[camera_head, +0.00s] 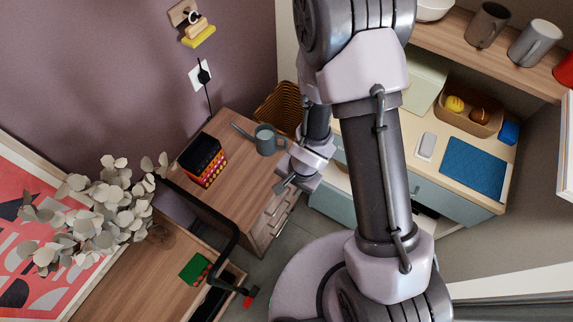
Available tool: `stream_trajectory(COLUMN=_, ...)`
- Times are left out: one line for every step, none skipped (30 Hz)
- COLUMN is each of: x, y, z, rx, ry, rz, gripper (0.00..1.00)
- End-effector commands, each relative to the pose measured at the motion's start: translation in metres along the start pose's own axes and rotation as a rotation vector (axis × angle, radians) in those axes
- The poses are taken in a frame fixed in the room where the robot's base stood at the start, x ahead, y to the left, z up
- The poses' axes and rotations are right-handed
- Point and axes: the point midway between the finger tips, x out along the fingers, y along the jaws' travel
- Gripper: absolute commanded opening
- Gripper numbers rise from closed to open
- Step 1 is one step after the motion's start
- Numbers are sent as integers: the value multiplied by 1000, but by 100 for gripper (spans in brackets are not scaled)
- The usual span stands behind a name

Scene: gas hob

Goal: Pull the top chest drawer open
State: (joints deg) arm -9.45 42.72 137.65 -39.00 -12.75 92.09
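The wooden chest (228,193) stands left of centre, with a light wood top. Its drawer fronts (264,226) face right and toward me, with silver bar handles (279,213) stacked one below another. The drawers look closed, seen steeply from above. My gripper (281,187) is at the chest's upper right edge, close to the top drawer. The wrist hides part of that edge. I cannot tell whether the gripper touches a handle, or whether its fingers are apart.
On the chest are a grey watering can (267,140) and a dark patterned box (203,160). A wicker basket (277,107) stands behind. A wooden desk (128,283) with a leafy plant (105,205) is at left. A counter (437,158) is at right. Grey floor (291,241) shows before the chest.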

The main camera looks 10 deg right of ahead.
Motion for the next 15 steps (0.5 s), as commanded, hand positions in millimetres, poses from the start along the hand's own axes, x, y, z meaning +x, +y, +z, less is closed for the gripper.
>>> stream_trajectory(x=12, y=1, z=1, rx=1, ry=-3, rz=0, gripper=30)
stream_trajectory(x=19, y=1, z=1, rx=1, ry=-2, rz=0, gripper=30)
stream_trajectory(x=30, y=2, z=0, rx=0, ry=-1, rz=0, gripper=30)
stream_trajectory(x=40, y=2, z=0, rx=0, ry=-1, rz=0, gripper=30)
stream_trajectory(x=50, y=3, z=0, rx=1, ry=-1, rz=1, gripper=30)
stream_trajectory(x=63, y=3, z=0, rx=1, ry=-1, rz=1, gripper=30)
stream_trajectory(x=73, y=3, z=0, rx=1, ry=-1, rz=1, gripper=30)
stream_trajectory(x=82, y=3, z=0, rx=2, ry=0, rz=1, gripper=30)
stream_trajectory(x=93, y=3, z=0, rx=1, ry=-1, rz=2, gripper=30)
stream_trajectory(x=102, y=3, z=0, rx=0, ry=-1, rz=2, gripper=30)
stream_trajectory(x=109, y=3, z=0, rx=1, ry=0, rz=2, gripper=30)
stream_trajectory(x=119, y=3, z=0, rx=2, ry=0, rz=2, gripper=30)
stream_trajectory(x=126, y=3, z=0, rx=2, ry=0, rz=2, gripper=30)
stream_trajectory(x=133, y=3, z=0, rx=3, ry=0, rz=2, gripper=30)
stream_trajectory(x=141, y=3, z=0, rx=2, ry=1, rz=2, gripper=30)
